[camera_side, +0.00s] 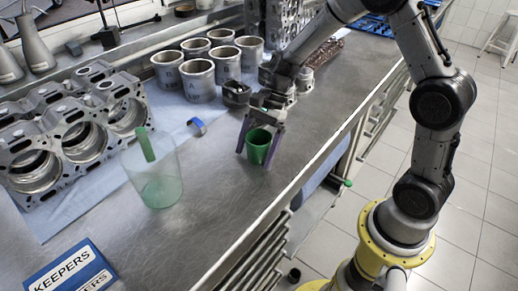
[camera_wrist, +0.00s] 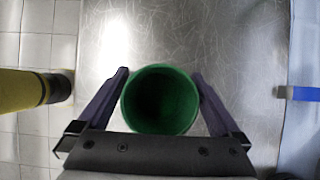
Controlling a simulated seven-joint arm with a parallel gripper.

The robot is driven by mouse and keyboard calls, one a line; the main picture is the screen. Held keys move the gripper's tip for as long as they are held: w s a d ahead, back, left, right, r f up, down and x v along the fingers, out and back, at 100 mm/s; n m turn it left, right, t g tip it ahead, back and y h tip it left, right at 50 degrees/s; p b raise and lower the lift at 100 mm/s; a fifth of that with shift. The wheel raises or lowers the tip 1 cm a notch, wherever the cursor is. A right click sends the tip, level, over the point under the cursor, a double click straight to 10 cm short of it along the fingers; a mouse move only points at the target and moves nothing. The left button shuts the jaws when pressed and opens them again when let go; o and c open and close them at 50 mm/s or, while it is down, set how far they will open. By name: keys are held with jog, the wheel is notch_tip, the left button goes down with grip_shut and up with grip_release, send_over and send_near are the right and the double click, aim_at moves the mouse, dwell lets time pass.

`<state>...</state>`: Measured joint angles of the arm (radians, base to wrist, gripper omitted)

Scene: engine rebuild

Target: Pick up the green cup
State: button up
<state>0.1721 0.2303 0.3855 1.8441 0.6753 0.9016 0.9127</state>
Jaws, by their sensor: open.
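The green cup (camera_side: 258,147) stands upright on the metal bench, near its front edge. In the wrist view I look down into the open cup (camera_wrist: 160,98). My gripper (camera_side: 258,153) is open, with one purple finger on either side of the cup. In the wrist view (camera_wrist: 160,92) the left finger is very close to the cup's wall and the right finger is close to it too. I cannot tell whether either touches.
A clear green-tinted jug (camera_side: 155,175) stands to the left. Several metal cylinders (camera_side: 198,80) stand behind, and an engine block (camera_side: 70,135) lies far left. A blue KEEPERS box (camera_side: 70,270) sits at the lower left. The bench between jug and cup is clear.

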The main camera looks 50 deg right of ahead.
jog(key=c, duration=1.2)
jog(key=shift+c, duration=0.2)
jog(key=shift+r, duration=0.25)
